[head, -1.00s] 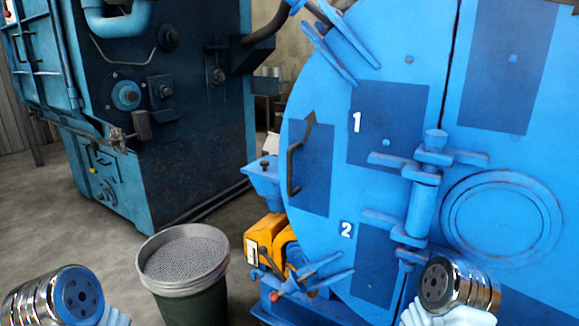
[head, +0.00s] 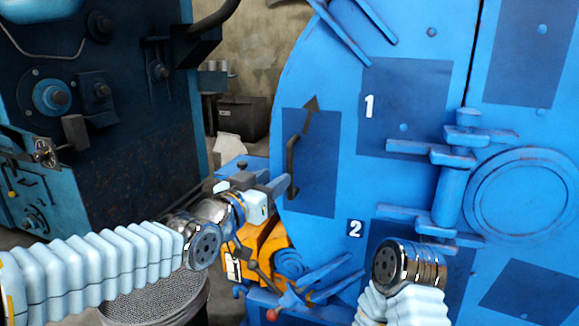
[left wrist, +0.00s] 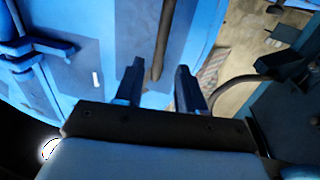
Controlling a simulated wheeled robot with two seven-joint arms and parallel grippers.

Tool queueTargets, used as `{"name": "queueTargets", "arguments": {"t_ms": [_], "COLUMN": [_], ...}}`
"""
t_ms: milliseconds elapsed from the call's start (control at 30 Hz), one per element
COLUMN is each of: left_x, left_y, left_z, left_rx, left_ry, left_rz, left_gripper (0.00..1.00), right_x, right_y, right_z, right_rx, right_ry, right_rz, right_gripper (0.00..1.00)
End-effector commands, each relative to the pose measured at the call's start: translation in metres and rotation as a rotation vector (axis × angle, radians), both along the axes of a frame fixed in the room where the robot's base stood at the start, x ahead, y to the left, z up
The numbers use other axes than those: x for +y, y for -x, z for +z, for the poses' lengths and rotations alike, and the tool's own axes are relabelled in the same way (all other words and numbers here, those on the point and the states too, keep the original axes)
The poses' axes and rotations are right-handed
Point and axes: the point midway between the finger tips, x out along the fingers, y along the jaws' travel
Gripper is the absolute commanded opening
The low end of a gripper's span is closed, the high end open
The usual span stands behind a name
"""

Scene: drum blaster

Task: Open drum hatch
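The blue drum hatch (head: 345,235) is a large round door marked 1 and 2, and it looks closed. Its dark vertical handle (head: 292,165) is near the left edge, beside a dark arrow. My left gripper (head: 268,187) is open at the lower part of the handle. In the left wrist view, the two dark fingers stand apart and the handle bar (left wrist: 164,45) runs up between them, or just beyond them; contact cannot be told. My right arm's metal joint shows low in front of the hatch, but its gripper is not in view.
A blue hinge (head: 450,185) joins the hatch to the drum's right part. An orange machine part (head: 265,245) and blue levers are below the handle. A bucket of shot (head: 160,300) stands at lower left, partly behind my left arm. A dark blue machine (head: 110,120) stands at left.

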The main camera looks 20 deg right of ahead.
Motion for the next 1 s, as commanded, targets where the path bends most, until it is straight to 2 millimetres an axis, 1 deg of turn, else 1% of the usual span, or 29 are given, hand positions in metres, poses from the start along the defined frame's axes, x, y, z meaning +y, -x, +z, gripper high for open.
{"name": "queueTargets", "arguments": {"t_ms": [33, 100, 300, 500, 767, 1000], "left_x": [-0.01, -0.021, -0.045, -0.054, -0.055, -0.055], "left_y": [-0.009, -0.02, -0.045, -0.054, -0.055, -0.055], "left_z": [0.001, 0.001, 0.0, 0.0, -0.001, -0.001], "left_rx": [0.002, 0.002, 0.002, 0.001, 0.002, 0.003], "left_ry": [-0.001, -0.001, -0.001, 0.0, 0.001, 0.0], "left_rz": [-0.002, -0.001, 0.0, 0.001, 0.001, 0.001], "left_gripper": [0.39, 0.39, 0.39, 0.39, 0.39, 0.02], "right_x": [0.0, -0.001, -0.001, 0.0, 0.0, 0.0], "right_y": [0.0, 0.0, 0.0, 0.0, 0.0, 0.0], "right_z": [0.004, 0.006, 0.011, 0.013, 0.013, 0.013], "right_rx": [-0.001, -0.001, -0.001, -0.001, -0.001, -0.001], "right_ry": [0.0, 0.001, 0.002, 0.001, 0.0, 0.0], "right_rz": [0.0, 0.0, -0.001, 0.001, 0.001, 0.001], "right_gripper": [0.43, 0.43, 0.43, 0.43, 0.43, 0.43]}}
